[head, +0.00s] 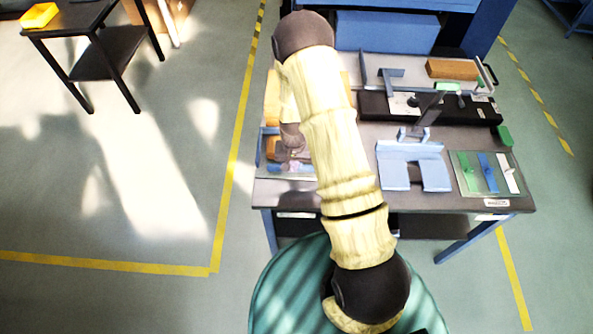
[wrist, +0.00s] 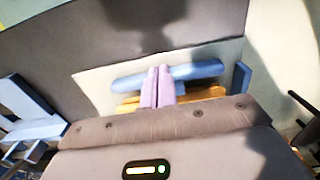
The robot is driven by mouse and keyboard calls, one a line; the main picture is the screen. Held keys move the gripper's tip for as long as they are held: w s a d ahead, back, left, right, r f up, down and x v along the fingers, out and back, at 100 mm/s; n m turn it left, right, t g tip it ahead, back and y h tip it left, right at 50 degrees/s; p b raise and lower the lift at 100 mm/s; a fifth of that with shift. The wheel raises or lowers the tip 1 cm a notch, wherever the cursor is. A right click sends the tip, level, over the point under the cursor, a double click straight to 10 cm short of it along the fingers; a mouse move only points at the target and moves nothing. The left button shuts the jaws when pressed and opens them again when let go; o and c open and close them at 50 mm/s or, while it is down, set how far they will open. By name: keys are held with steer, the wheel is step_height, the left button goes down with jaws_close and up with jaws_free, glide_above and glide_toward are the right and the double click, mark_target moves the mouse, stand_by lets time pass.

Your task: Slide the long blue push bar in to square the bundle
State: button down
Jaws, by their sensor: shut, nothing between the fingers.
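The long blue push bar (wrist: 205,71) lies across the middle of the wrist view on a pale board (wrist: 95,82). In the head view, a blue strip (head: 300,168) that looks like it shows at the table's left front, partly hidden by my arm. Orange-yellow pieces (wrist: 205,93), perhaps the bundle, lie beside the bar in the wrist view, mostly hidden by my gripper. My gripper (wrist: 159,70) is shut and empty. Its pinkish fingertips overlap the middle of the bar; I cannot tell whether they touch it. A blue upright block (wrist: 240,77) stands at the bar's right end.
A blue notched fixture (head: 393,172) stands right of my arm, with a tray (head: 465,188) of green, blue and white pieces beyond it. A black long base (head: 376,107) and a brown block (head: 452,69) are farther back.

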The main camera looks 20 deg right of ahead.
steer(key=shift+w+d, duration=0.3)
steer(key=shift+w, duration=0.6)
steer(key=shift+w+d, duration=0.3)
steer(key=shift+w, duration=0.6)
steer(key=shift+s, duration=0.15)
steer(key=shift+s+a, duration=0.25)
steer(key=shift+s, duration=0.5)
steer(key=shift+s+a, duration=0.3)
steer(key=shift+s, duration=0.4)
steer(key=shift+s+a, duration=0.25)
steer(key=shift+s, duration=0.5)
steer(key=shift+r, duration=0.1)
step_height(320, 180, up, 7)
steer(key=p, duration=0.4)
steer(key=shift+p, duration=0.3)
